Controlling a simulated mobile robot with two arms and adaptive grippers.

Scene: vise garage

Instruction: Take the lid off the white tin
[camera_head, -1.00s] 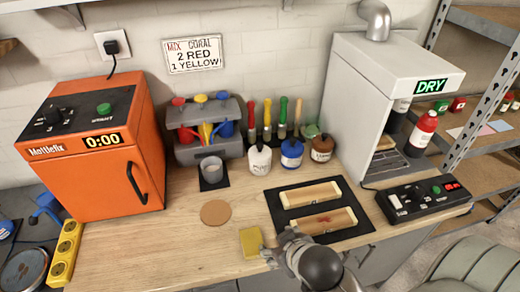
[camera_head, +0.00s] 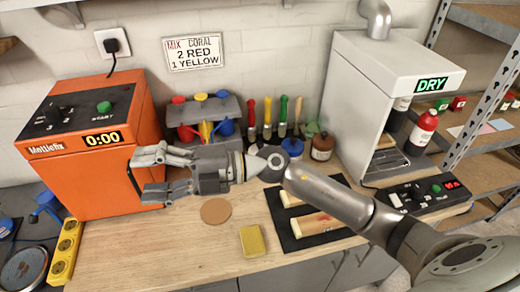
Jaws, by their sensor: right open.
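My right arm reaches in from the lower right across the worktop. Its gripper (camera_head: 152,174) points left, open and empty, with its fingers spread in front of the orange oven's right side. The white tin is hidden behind my right wrist and forearm, so its lid cannot be seen now. The blue tin (camera_head: 293,147) and the brown tin (camera_head: 322,148) show just behind the arm. My left gripper is not in view.
The orange oven (camera_head: 75,185) stands left, close to the fingers. A grey caddy (camera_head: 183,112) and several upright brushes (camera_head: 283,117) stand behind the arm. A cork disc (camera_head: 215,211) and yellow sponge (camera_head: 253,241) lie in front. A drying cabinet (camera_head: 385,85) stands right.

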